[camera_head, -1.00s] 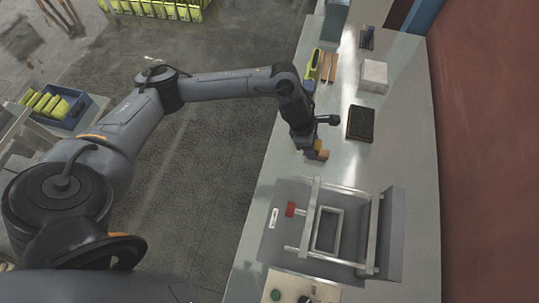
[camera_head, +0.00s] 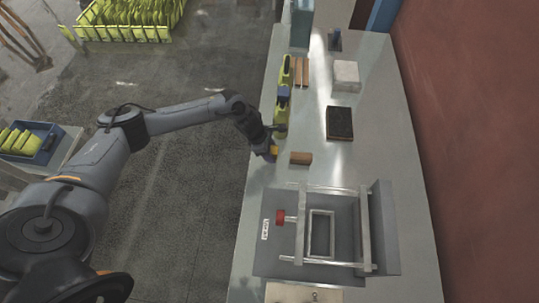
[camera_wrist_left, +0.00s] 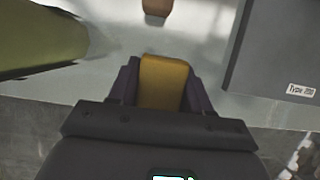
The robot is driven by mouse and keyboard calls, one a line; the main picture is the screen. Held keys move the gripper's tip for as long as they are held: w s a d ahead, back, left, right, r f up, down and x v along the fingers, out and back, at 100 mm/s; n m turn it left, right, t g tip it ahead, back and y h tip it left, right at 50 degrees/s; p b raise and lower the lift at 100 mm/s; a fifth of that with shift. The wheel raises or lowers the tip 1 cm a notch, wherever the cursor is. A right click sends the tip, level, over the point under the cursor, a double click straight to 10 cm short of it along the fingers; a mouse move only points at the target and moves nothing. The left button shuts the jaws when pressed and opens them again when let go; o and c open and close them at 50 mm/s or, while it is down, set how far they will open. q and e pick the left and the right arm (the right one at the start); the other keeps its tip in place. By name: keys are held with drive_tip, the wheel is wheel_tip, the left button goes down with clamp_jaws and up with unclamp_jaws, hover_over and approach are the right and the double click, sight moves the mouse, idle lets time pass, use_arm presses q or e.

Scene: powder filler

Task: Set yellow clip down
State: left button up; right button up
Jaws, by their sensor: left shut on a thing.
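The yellow clip (camera_wrist_left: 164,82) sits between the dark fingers of my left gripper (camera_wrist_left: 162,92) in the left wrist view, and the gripper is shut on it. In the head view my left gripper (camera_head: 271,152) is at the left edge of the grey table, and only a small part of the yellow clip (camera_head: 274,150) shows. A brown block (camera_head: 301,158) lies on the table just right of the gripper, apart from it. It also shows at the top of the left wrist view (camera_wrist_left: 157,7). My right gripper is out of view.
A grey machine with a metal frame (camera_head: 322,233) and red knob (camera_head: 281,216) stands nearer. A black pad (camera_head: 340,123) and a white block (camera_head: 346,75) lie farther back. Table right of the brown block is clear.

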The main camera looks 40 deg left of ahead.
use_arm(q)
drive_tip(key=shift+a+f, duration=0.3)
wheel_tip(320, 180, down, 4)
drive_tip(key=shift+r+p, duration=0.25)
drive_tip(key=shift+p, duration=0.2)
drive_tip(key=shift+f, duration=0.2)
drive_tip(key=shift+f, duration=0.1)
drive_tip(key=o, duration=1)
